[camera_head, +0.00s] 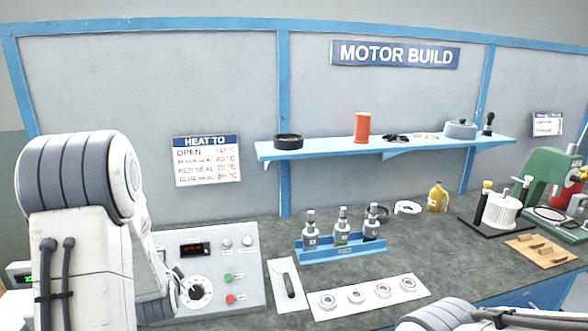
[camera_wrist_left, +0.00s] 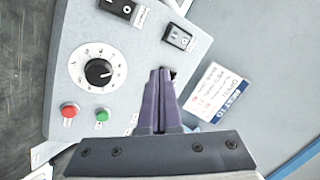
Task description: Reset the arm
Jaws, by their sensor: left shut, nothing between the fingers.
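My left arm fills the left side of the head view. Its gripper is mostly hidden there behind the arm, close to the control panel (camera_head: 248,290). In the left wrist view the purple fingers of my left gripper (camera_wrist_left: 160,74) are together with nothing between them. They point at the grey panel (camera_wrist_left: 130,62) near its edge, beside the dial (camera_wrist_left: 98,72). I cannot tell whether they touch it. The dial (camera_head: 199,291) also shows in the head view. A white link of my right arm shows at the bottom right of the head view; its gripper is out of view.
The panel has a green button (camera_head: 229,277), a red button (camera_head: 230,299) and a display (camera_head: 195,248). A black rocker switch (camera_wrist_left: 178,37) lies near the fingers.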

